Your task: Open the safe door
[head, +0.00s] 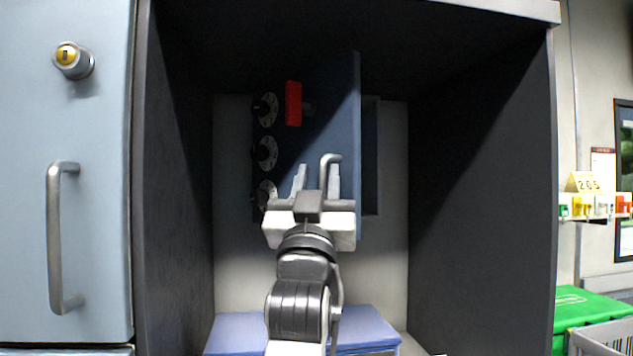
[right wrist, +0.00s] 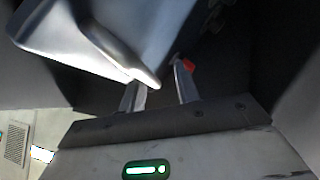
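The safe door (head: 335,120) is a dark blue panel inside the dark recess. It stands ajar, swung out at its right edge, with part of the safe body (head: 371,160) showing behind. It carries several round dials (head: 267,152), a red block (head: 293,103) and a bent grey handle (head: 330,158). My right gripper (head: 318,178) is in front of the door's lower part, fingers apart, beside the handle. In the right wrist view, my right gripper (right wrist: 158,85) has a gap between its fingers; a pale grey-blue part lies against or very near the left fingertip. I cannot tell contact. My left gripper is out of view.
Recess walls (head: 480,150) stand close on both sides. A blue-topped box (head: 365,328) lies low in the recess. A light blue cabinet door (head: 95,200) with a long handle is at left. A green crate (head: 590,308) stands at lower right.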

